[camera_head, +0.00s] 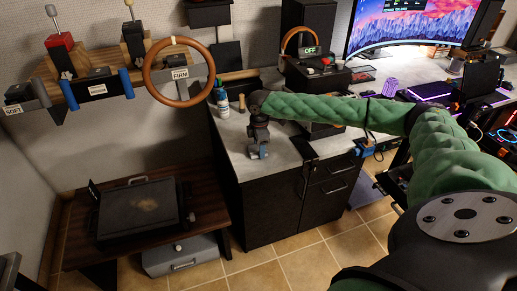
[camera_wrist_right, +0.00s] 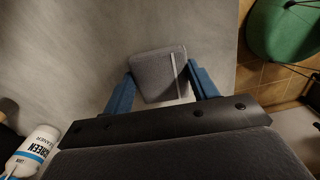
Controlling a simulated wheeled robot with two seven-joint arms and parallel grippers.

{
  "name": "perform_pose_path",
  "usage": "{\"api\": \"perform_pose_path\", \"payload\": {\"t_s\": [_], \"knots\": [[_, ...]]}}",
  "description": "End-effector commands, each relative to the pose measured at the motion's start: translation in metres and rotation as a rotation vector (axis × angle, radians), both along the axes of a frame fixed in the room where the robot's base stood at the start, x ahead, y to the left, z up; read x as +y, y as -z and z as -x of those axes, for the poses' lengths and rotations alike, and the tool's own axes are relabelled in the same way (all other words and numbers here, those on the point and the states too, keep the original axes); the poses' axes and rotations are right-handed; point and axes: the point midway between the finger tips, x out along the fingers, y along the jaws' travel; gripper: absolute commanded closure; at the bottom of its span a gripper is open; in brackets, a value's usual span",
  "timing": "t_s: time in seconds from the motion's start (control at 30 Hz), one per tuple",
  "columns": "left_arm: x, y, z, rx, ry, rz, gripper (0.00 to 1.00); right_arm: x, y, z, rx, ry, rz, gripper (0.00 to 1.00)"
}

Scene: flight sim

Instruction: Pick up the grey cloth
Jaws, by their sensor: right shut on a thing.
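The grey cloth (camera_wrist_right: 158,68) is a small folded square with a lighter stripe near its right side. In the right wrist view it sits between the two blue fingers of my right gripper (camera_wrist_right: 162,88), which are shut on its sides. In the head view my right gripper (camera_head: 258,152) points down near the front edge of the grey counter (camera_head: 285,153). The cloth is hard to make out there. I cannot tell whether the cloth still touches the counter. My left gripper is not in view.
A white screen cleaner bottle (camera_head: 222,104) stands on the counter left of the gripper; it also shows in the right wrist view (camera_wrist_right: 37,148). A low wooden table (camera_head: 82,235) with a black case (camera_head: 138,210) stands at left. A wooden ring (camera_head: 147,76) hangs on the wall.

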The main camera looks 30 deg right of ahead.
Motion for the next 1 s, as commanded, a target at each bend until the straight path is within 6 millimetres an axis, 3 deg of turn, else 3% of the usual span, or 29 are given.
{"api": "perform_pose_path", "payload": {"t_s": [0.27, 0.7, 1.0], "knots": [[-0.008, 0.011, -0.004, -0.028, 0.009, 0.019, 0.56, 0.0, -0.036, -0.001, -0.004, 0.0, 0.0, 0.64], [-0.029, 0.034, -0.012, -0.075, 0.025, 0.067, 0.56, -0.056, -0.085, 0.06, 0.0, 0.002, 0.002, 0.64], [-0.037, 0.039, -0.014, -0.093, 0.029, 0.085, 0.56, -0.075, -0.104, 0.082, 0.0, 0.001, 0.001, 0.64]]}}
